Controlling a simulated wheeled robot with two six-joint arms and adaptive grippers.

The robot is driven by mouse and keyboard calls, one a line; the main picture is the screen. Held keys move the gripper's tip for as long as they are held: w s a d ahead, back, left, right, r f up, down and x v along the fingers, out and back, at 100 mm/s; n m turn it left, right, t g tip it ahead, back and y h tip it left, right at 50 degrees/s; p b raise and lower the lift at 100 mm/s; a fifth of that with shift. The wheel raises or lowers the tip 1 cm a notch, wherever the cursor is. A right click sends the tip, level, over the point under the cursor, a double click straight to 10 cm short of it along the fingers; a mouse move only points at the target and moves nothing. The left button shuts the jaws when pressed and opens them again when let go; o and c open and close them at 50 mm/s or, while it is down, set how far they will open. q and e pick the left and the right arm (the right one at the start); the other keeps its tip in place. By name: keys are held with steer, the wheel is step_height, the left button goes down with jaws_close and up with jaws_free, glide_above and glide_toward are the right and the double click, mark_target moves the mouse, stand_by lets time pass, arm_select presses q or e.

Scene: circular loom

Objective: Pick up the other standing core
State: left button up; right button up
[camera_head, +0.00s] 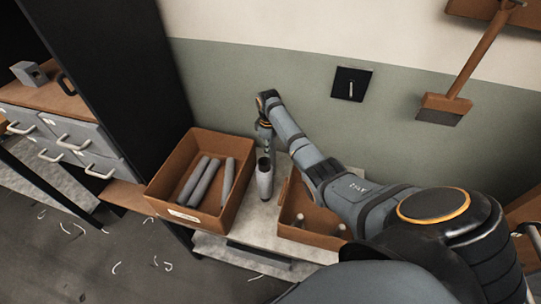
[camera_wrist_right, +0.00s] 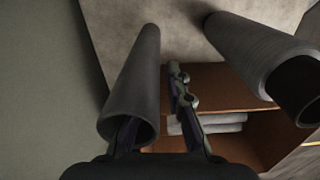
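One standing grey core (camera_head: 264,182) with a dark open top is upright on the pale bench top, between two brown boxes. My right gripper (camera_head: 265,130) is just behind it, reaching down toward the bench. In the right wrist view, a grey hollow core (camera_wrist_right: 138,75) is close to the fingers on the left, and a second hollow core (camera_wrist_right: 262,55) stands apart at the upper right. My right gripper (camera_wrist_right: 157,128) is open; its left finger overlaps the near core's open end. I cannot tell whether it touches. My left gripper is not in view.
A brown box (camera_head: 157,193) on the left holds several lying grey cores (camera_head: 205,180). Another brown box (camera_head: 308,238) is partly hidden by my right arm. A green and cream wall (camera_head: 225,70) is close behind. A dark tall panel (camera_head: 130,90) stands at the left.

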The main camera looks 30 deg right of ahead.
steer(key=shift+f, duration=0.2)
jaws_close()
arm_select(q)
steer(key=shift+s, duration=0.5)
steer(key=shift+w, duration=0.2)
arm_select(e)
steer(key=shift+r, duration=0.1)
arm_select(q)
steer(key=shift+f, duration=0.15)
arm_select(e)
step_height(320, 180, up, 10)
stand_by(0.4)
